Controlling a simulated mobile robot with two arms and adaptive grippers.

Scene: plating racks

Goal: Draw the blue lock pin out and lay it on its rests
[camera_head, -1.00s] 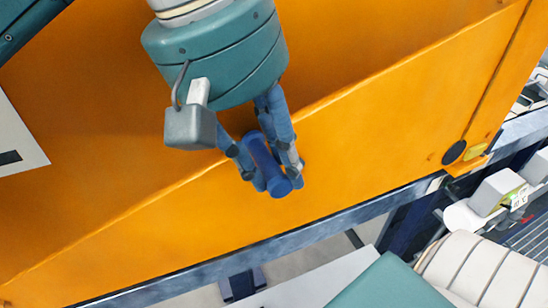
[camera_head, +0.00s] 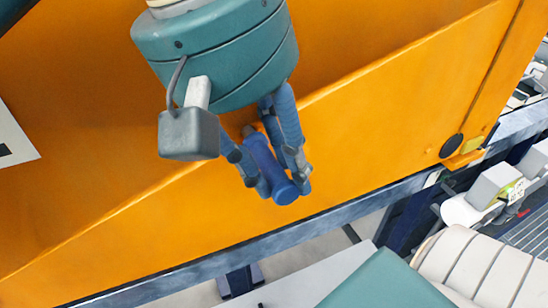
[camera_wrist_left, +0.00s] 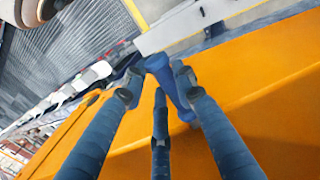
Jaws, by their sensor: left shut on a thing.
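The blue lock pin (camera_head: 266,158) is a short blue rod with a wider round near end. My left gripper (camera_head: 283,187) is shut on it, with fingers on both sides of the rod. In the left wrist view the pin (camera_wrist_left: 168,82) lies slanted between the fingertips of the left gripper (camera_wrist_left: 156,88), in front of the orange panel. I cannot tell whether the pin's far end touches anything. I make out no pin rests in these views. My right gripper is not in view.
A large orange panel (camera_head: 370,130) fills the space behind the gripper. A grey-blue rail (camera_head: 180,272) runs along its lower edge. A black disc (camera_head: 451,146) sits at the panel's right end. White blocks (camera_head: 493,184) stand further right.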

